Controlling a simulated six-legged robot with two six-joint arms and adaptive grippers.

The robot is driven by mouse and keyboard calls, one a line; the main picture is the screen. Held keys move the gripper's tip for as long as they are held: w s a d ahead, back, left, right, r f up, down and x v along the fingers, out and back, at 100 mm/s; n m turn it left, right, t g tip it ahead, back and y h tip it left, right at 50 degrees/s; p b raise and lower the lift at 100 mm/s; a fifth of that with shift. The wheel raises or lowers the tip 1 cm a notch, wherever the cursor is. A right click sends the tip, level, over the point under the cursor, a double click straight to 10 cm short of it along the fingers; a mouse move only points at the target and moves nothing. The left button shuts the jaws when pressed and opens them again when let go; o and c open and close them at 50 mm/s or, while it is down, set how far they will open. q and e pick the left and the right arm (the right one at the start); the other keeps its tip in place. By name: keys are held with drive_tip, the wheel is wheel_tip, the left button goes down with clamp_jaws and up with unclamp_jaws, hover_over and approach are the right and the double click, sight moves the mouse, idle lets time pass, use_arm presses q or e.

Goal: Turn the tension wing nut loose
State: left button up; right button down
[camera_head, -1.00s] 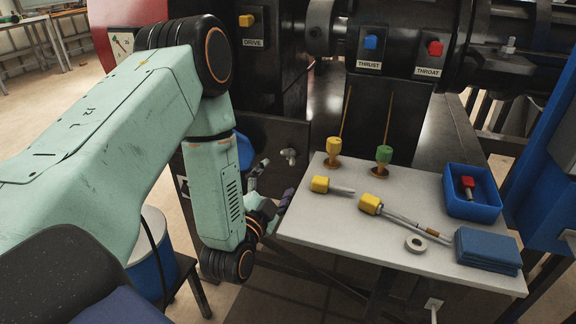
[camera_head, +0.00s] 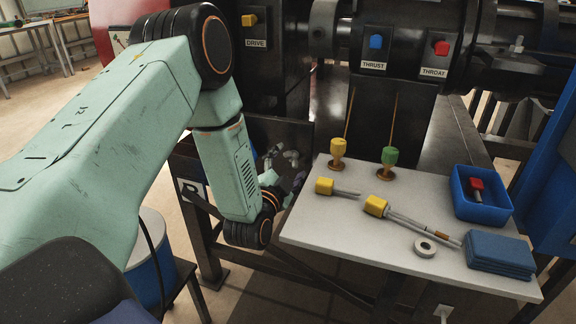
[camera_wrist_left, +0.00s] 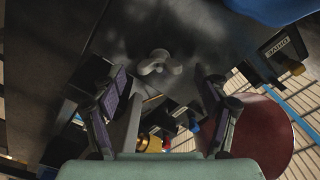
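The grey metal wing nut (camera_wrist_left: 160,63) sits on a dark panel, ahead of my left fingers in the left wrist view. In the head view the wing nut (camera_head: 291,155) shows small, just beyond my gripper. My left gripper (camera_wrist_left: 163,84) is open, with a dark, purple-padded finger on each side of the nut's line. The nut appears centred between the fingers but beyond their tips, with no contact visible. In the head view the left gripper (camera_head: 286,168) is partly hidden by my wrist. My right gripper is not in view.
A pale table (camera_head: 350,235) stands close to the right of my gripper. It holds yellow and green tools, a tape roll (camera_head: 425,248), blue cloths (camera_head: 500,255) and a blue bin (camera_head: 482,210). The black press with DRIVE, THRUST and THROAT labels stands behind. A blue drum (camera_head: 148,262) is below my arm.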

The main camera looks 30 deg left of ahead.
use_arm(q)
drive_tip(key=c, duration=1.1)
drive_tip(key=shift+n, duration=0.3)
drive_tip(key=n+p, duration=0.1)
drive_tip(key=n, duration=0.9)
drive_tip(key=shift+a+n, duration=0.1)
drive_tip(key=shift+n, duration=0.3)
drive_tip(key=n, duration=0.2)
drive_tip(key=shift+n, duration=0.3)
drive_tip(key=n+b, duration=0.1)
drive_tip(key=n, duration=0.4)
drive_tip(key=shift+a+f+n, duration=0.1)
drive_tip(key=shift+n, duration=0.6)
